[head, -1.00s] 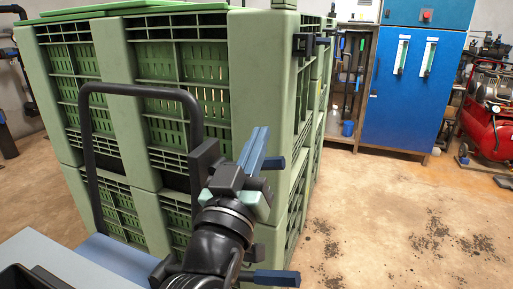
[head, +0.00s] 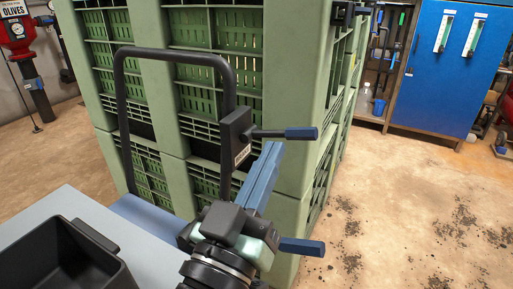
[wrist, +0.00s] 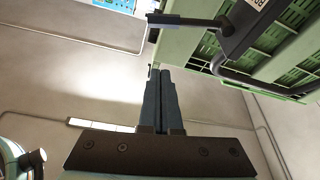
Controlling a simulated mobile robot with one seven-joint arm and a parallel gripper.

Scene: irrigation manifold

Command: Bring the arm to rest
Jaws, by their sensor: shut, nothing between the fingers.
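My gripper (head: 273,149) is at the end of my black arm at the lower middle of the head view. Its long blue fingers lie side by side, shut and empty, and point up and slightly right. In the wrist view the fingers (wrist: 160,75) are also together, with nothing between them. In the head view the fingers appear in front of a green slatted crate stack (head: 290,100). I cannot tell the exact gap between fingers and crates.
A black hoop rail (head: 173,50) and a dark labelled box (head: 236,138) with a blue-ended lever (head: 299,134) are close to the fingers. Another blue-ended lever (head: 302,247) is lower right. A black bin (head: 60,262) is lower left. Floor at right is open; a blue cabinet (head: 445,75) stands behind.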

